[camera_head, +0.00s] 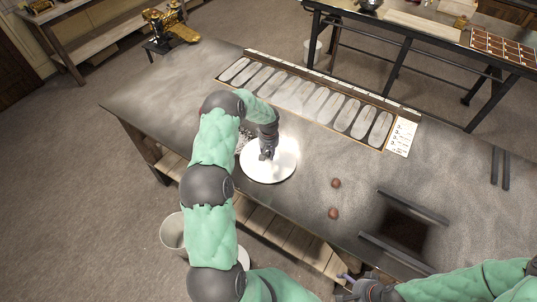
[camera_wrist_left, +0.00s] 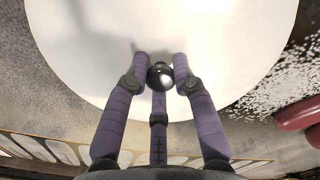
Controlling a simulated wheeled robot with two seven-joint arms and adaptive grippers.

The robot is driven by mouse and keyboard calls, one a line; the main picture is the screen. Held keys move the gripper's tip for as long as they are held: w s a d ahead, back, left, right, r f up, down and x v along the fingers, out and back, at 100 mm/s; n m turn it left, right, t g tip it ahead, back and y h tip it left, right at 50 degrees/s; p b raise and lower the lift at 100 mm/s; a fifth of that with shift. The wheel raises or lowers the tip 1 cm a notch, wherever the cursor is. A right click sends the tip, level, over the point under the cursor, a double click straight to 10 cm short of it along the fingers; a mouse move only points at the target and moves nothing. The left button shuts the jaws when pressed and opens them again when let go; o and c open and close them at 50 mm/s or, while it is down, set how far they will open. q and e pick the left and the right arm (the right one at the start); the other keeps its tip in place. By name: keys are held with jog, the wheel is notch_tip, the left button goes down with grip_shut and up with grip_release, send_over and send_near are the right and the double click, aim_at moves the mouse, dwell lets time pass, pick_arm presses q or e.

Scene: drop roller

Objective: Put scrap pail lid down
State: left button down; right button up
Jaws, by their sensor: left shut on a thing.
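The scrap pail lid (camera_head: 268,174) is a round white disc over the left-middle part of the dark table. It also fills the top of the left wrist view (camera_wrist_left: 100,45), with a shiny round knob (camera_wrist_left: 160,75) at its middle. My left gripper (camera_head: 267,154) reaches down onto the lid, and its purple fingers (camera_wrist_left: 160,85) are shut around the knob. I cannot tell if the lid touches the tabletop. A white pail (camera_head: 174,233) stands beside the table at the left, partly behind my left arm. My right gripper (camera_head: 347,280) is at the bottom edge, mostly hidden.
A long slotted board (camera_head: 310,100) lies along the table's far side. White granules (camera_wrist_left: 250,105) and red rounded pieces (camera_wrist_left: 300,114) lie beside the lid.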

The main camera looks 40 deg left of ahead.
aim_at(268, 153)
pick_arm(q)
jog(key=shift+w+a+f, duration=0.15)
jog(key=shift+f, duration=0.25)
jog(key=shift+f, duration=0.1)
jog(key=c, duration=1)
grip_release()
jog(key=shift+c, duration=0.2)
notch_tip(268, 153, up, 12)
jog(key=shift+b, duration=0.3)
